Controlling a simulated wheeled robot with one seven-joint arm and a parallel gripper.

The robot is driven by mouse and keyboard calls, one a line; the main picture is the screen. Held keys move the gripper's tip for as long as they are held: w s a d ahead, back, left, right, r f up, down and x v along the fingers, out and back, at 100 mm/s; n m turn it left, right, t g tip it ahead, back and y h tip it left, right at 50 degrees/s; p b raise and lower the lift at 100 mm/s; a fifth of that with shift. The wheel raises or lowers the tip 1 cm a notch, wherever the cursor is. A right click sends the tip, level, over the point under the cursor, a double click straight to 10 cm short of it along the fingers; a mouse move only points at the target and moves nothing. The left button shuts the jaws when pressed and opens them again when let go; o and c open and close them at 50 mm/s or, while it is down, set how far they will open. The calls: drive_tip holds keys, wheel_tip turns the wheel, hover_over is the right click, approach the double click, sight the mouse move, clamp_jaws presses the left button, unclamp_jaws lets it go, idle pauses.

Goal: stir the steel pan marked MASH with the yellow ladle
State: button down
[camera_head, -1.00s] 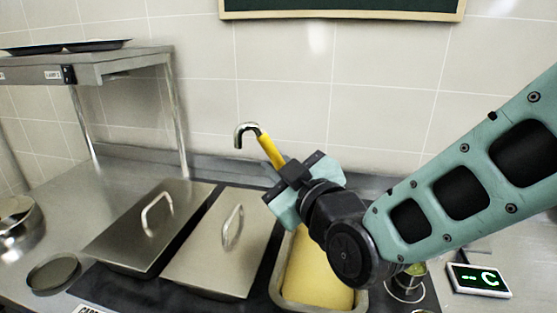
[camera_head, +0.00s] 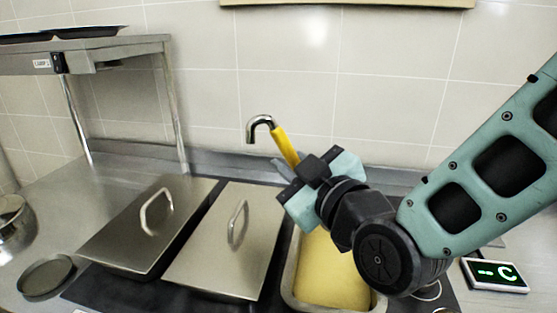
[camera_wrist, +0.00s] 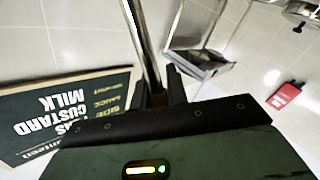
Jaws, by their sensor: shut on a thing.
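The yellow ladle (camera_head: 284,145) has a yellow handle ending in a steel hook. My gripper (camera_head: 304,174) is shut on it, and the handle leans up and left from the jaws with the hook at the top. The bowl end is hidden. In the wrist view a steel shaft (camera_wrist: 143,48) rises from between the jaws (camera_wrist: 157,92). Below and behind my gripper in the head view is an open steel pan (camera_head: 292,285) with smooth yellow contents (camera_head: 332,268). My wrist covers part of it, and I see no MASH marking.
Two lidded steel pans, left (camera_head: 128,235) and middle (camera_head: 215,255), stand beside the open pan. A raised shelf (camera_head: 110,50) is at the back left. A small display (camera_head: 497,275) lies at the right. A dark menu board (camera_wrist: 65,115) shows in the wrist view.

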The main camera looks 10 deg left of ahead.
drive_tip(key=w+d+r+m+p, duration=0.1)
drive_tip(key=w+d+m+p, duration=1.2)
drive_tip(key=d+m+p, duration=0.15)
drive_tip(key=w+d+f+m+b, duration=0.2)
drive_tip(key=w+d+f+m, duration=0.4)
drive_tip(key=f+m, duration=0.2)
drive_tip(key=shift+w+d+f, duration=0.2)
drive_tip(key=shift+d+f, duration=0.05)
drive_tip(key=shift+f, duration=0.15)
idle(0.9)
drive_tip(key=shift+f, duration=0.1)
idle(1.4)
